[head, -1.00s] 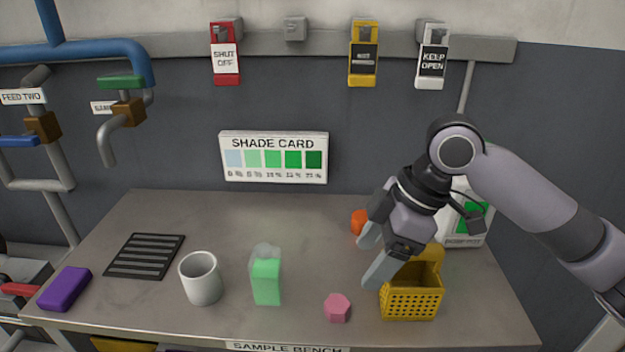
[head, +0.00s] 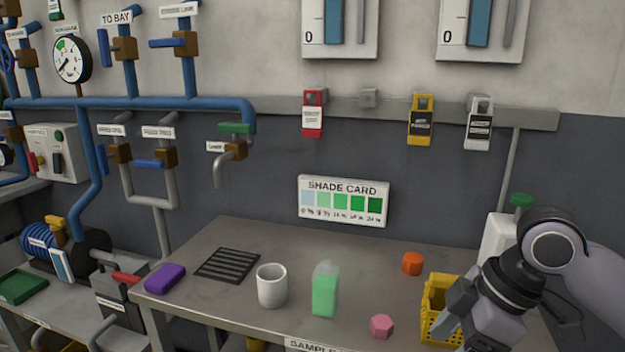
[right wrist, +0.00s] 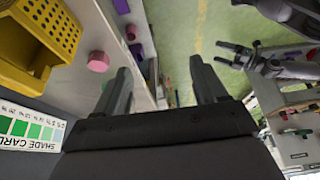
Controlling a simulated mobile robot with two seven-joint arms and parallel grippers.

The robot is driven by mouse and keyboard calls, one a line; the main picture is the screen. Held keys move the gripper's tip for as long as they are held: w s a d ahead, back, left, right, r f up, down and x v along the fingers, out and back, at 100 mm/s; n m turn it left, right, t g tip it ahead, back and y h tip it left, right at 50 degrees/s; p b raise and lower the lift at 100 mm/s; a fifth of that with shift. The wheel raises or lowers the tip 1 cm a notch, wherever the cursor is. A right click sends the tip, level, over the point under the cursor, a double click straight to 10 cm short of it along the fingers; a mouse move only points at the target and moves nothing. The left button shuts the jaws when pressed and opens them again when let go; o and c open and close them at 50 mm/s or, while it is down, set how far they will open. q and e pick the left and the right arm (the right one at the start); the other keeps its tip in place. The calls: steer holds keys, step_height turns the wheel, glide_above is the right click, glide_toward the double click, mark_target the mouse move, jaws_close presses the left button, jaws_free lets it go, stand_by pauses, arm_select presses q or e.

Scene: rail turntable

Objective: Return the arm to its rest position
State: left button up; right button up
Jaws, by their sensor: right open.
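My right arm comes in from the right edge of the head view. Its gripper (head: 452,328) hangs in front of the yellow basket (head: 436,300) and hides part of it. In the right wrist view the gripper's two dark fingers (right wrist: 161,75) are spread apart with nothing between them. The yellow basket also shows there at the upper left (right wrist: 50,30). What looks like my left gripper (right wrist: 230,54) is small at the upper right of that view; whether it is open is unclear. The head view does not show it.
The bench (head: 225,290) holds a purple block (head: 165,278), black grille (head: 228,264), white mug (head: 271,286), green-filled container (head: 324,295), pink piece (head: 381,326) and orange piece (head: 413,263). A white, green-capped bottle (head: 497,238) stands behind my arm. The shade card (head: 343,201) is on the wall.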

steer(key=w+a+f+m+t+y, duration=0.1)
steer(key=a+f+m+t+y, duration=0.2)
steer(key=f, duration=0.6)
steer(key=a+f+m+t, duration=0.3)
steer(key=f+m, duration=0.1)
steer(key=f, duration=0.5)
steer(key=s+d+f+m+t+h, duration=0.3)
steer(key=s+d+f+m+h, duration=0.2)
steer(key=s+d+f, duration=0.3)
steer(key=s+f, duration=0.4)
steer(key=s, duration=0.2)
steer(key=shift+f, duration=0.15)
